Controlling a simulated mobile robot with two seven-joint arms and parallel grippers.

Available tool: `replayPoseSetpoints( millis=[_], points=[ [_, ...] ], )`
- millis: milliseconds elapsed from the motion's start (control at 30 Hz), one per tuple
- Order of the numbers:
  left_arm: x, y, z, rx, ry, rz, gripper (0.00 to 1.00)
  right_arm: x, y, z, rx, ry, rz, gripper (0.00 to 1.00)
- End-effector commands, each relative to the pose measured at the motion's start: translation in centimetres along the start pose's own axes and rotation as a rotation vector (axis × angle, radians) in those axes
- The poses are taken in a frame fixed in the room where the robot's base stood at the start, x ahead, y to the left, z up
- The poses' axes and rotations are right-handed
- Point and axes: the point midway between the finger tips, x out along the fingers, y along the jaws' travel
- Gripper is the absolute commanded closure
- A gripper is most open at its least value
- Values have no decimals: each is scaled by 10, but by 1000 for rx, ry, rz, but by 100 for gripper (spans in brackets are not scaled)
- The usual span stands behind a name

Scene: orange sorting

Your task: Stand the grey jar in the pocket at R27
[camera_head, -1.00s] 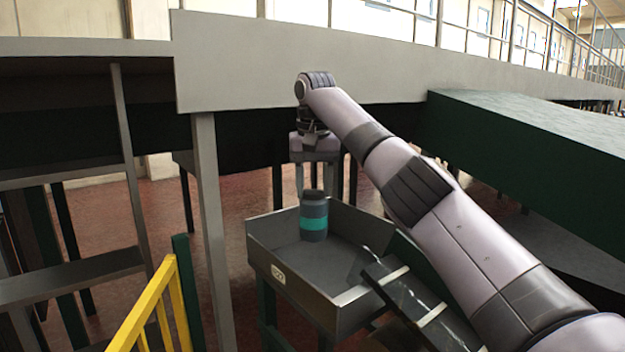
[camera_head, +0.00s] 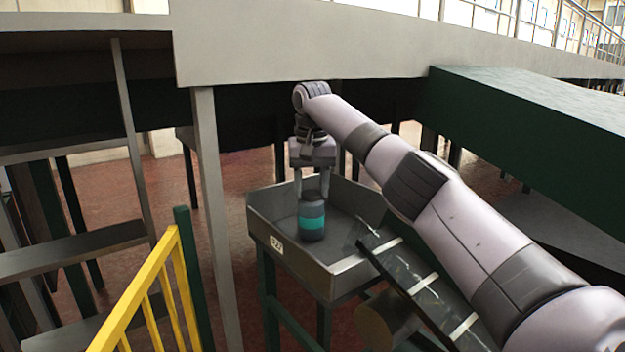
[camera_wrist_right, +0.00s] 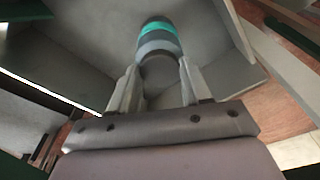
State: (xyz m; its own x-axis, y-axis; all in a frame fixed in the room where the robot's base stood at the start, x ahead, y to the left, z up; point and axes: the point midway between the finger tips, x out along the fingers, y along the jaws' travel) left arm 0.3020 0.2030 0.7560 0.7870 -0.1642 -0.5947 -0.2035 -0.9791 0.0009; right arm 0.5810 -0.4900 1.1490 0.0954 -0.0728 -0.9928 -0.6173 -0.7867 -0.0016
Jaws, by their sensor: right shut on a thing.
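The grey jar (camera_head: 312,222), with a teal band, stands upright inside a grey open-topped tray (camera_head: 350,228) in the head view. A small white label (camera_head: 276,244) on the tray's front wall seems to read 27; its first character is unclear. My right gripper (camera_head: 312,192) points down from above, shut on the jar's upper end. In the right wrist view the jar (camera_wrist_right: 158,42) shows between and beyond the two fingers (camera_wrist_right: 158,85). I cannot tell if its base touches the tray floor. My left gripper is out of view.
A dark slatted chute (camera_head: 425,285) adjoins the tray's right front. A yellow railing (camera_head: 140,310) stands at front left, beside a grey post (camera_head: 215,200). A green block-like structure (camera_head: 530,120) is at right. The tray floor around the jar looks clear.

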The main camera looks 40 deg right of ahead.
Motion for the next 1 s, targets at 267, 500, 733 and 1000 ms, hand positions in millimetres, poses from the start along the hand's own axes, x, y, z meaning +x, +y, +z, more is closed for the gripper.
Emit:
replayPoseSetpoints(
  millis=[267, 500, 733, 1000],
  points=[
    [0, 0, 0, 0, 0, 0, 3, 0, 0, 0, 0, 1, -1, 90],
    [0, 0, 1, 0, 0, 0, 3, 2, 0, 0, 0, 0, 0, 90],
    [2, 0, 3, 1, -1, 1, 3, 7, 0, 1, 0, 1, 0, 90],
    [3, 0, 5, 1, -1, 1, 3, 12, 0, 1, 0, 1, 0, 90]
  ],
)
